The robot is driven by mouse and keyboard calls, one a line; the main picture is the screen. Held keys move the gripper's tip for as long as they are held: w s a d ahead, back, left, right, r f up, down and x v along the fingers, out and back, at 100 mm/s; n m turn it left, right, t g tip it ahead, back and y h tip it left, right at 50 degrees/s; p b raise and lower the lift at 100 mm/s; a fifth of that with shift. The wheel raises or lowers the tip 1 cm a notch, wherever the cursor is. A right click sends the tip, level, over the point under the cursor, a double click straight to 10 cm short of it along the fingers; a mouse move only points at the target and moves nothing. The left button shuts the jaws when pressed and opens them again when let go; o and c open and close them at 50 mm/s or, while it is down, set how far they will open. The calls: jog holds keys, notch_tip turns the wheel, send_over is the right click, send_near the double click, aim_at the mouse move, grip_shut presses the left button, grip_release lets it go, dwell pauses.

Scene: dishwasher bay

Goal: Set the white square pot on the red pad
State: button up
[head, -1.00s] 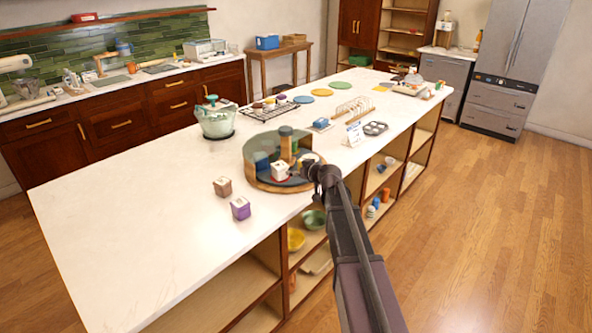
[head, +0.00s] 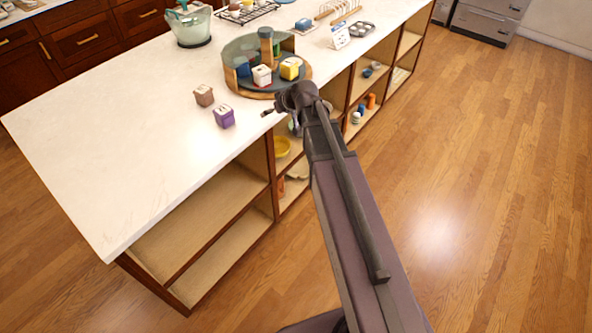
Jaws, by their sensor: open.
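The white square pot (head: 262,75) stands upright on a round wood-rimmed turntable (head: 262,93) on the white counter. A yellow square pot (head: 290,68) stands to its right and a blue one (head: 243,70) behind it to the left, both on the turntable. My gripper (head: 268,112) is small in view, just in front of the turntable by the counter's edge. It is open, apart from the white pot, with nothing seen in it. I see no red pad.
A purple square pot (head: 224,116) and a brown one (head: 204,95) stand on the counter left of the turntable. A curved wall (head: 236,52) and a central post (head: 266,45) rise from the turntable. The counter's left part is clear.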

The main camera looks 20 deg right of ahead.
jog(key=s+f+m+g+h, duration=0.2)
jog(key=s+g, duration=0.1)
jog(key=s, duration=0.8)
jog(key=s+d+f+m+g+h, duration=0.1)
jog(key=s+f+m+g+h, duration=0.1)
jog(key=s, duration=1)
jog(key=shift+f+g+h, duration=0.4)
jog(key=shift+f+g, duration=0.25)
jog(key=shift+g, duration=0.55)
